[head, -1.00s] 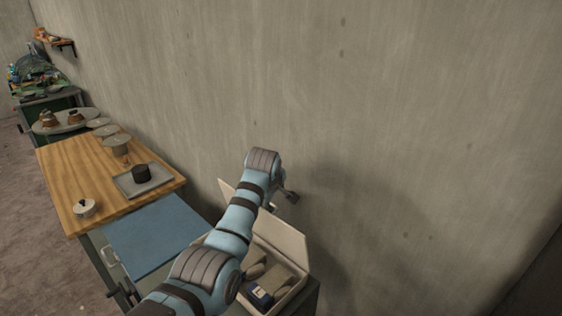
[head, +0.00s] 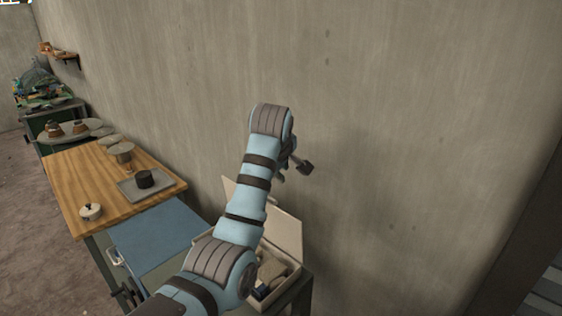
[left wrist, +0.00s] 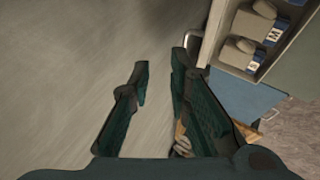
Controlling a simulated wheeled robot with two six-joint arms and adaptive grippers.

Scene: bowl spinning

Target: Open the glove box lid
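The glove box is a pale beige box (head: 285,287) at the bottom centre of the head view, partly hidden behind my left arm. Its lid (head: 286,234) stands raised along the wall side, and the inside is exposed. In the left wrist view the open box (left wrist: 234,52) is at the top right, with grey items and blue-and-white labels inside. My left gripper (head: 302,167) is above and beyond the raised lid, near the wall. In the left wrist view its two fingers (left wrist: 160,72) are apart with nothing between them. My right gripper is not in view.
A blue panel (head: 155,240) lies left of the box. The concrete wall (head: 420,120) is close on the right.

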